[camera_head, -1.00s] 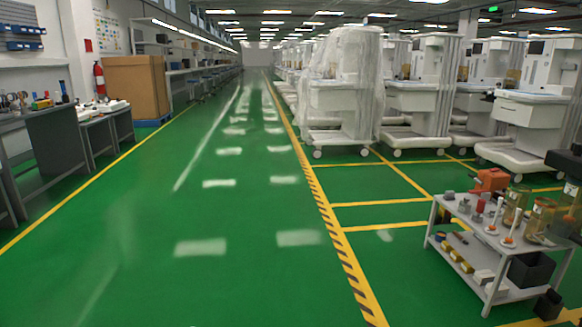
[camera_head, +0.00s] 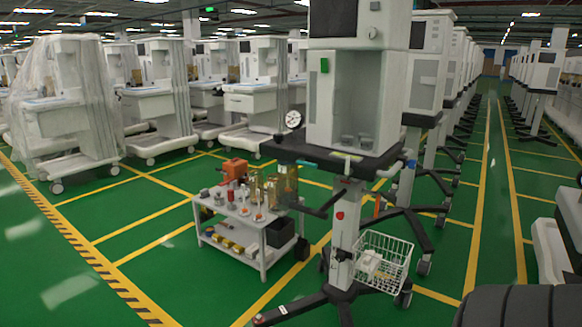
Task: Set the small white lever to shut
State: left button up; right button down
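An anaesthesia cart (camera_head: 345,210) stands right of centre on a dark wheeled base. It has a white cabinet on top, a dark work shelf and a round gauge (camera_head: 293,119) at its left. A small white bar (camera_head: 347,156) lies along the front edge of the shelf, with small pale blue-green pieces to either side. It is too small to tell whether it is the white lever or how it is set. Neither of my grippers is in view.
A grey trolley (camera_head: 262,244) with jars, an orange device and small parts stands left of the cart. A white wire basket (camera_head: 381,262) hangs low on the cart. The cart's legs spread over the floor. Rows of machines stand behind. The green floor at lower left is clear.

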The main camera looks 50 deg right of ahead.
aim_at(348, 171)
jog(key=z, duration=1.6)
